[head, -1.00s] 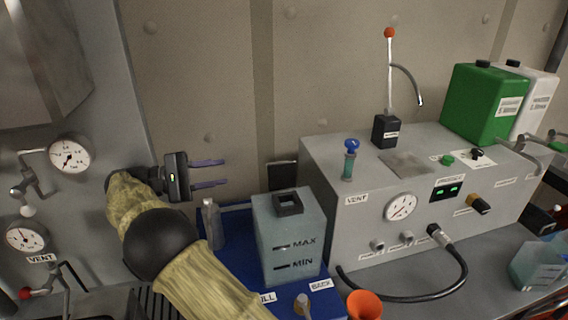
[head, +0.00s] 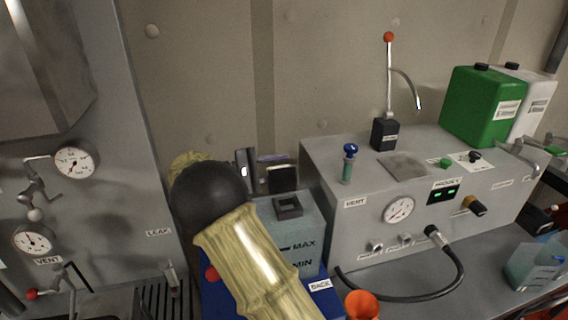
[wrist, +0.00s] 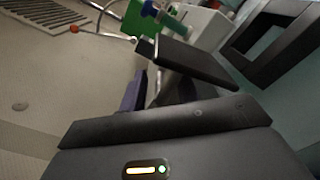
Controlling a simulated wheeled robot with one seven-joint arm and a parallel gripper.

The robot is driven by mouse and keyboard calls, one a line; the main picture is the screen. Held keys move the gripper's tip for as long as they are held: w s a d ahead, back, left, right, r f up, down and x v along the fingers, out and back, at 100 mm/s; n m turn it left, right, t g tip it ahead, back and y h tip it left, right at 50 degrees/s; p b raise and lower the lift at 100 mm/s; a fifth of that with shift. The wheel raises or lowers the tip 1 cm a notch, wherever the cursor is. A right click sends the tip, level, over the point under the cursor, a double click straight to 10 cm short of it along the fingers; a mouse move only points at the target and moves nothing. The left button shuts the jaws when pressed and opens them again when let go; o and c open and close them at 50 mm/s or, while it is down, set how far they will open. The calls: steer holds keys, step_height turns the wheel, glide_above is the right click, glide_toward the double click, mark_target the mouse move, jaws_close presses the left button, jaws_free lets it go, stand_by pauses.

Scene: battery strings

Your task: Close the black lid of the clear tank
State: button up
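The clear tank (head: 307,240) stands at the middle of the head view, marked MAX and MIN. It has a square black opening (head: 288,207) on top, which shows at the upper right of the wrist view (wrist: 262,62). Its black lid (head: 283,179) stands upright at the back of that opening, and its dark plate (wrist: 195,62) shows in the wrist view. My gripper (head: 271,158) is at the lid's height, near its left and back side.
A grey machine (head: 370,215) with a gauge and a hose stands right of the tank. A lever with a red knob (head: 388,37) rises from it. A green canister (head: 483,108) stands at the back right. An orange funnel (head: 363,304) is in front.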

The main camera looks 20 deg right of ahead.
steer(key=shift+d, duration=0.65)
jaws_close()
steer(key=shift+r, duration=0.1)
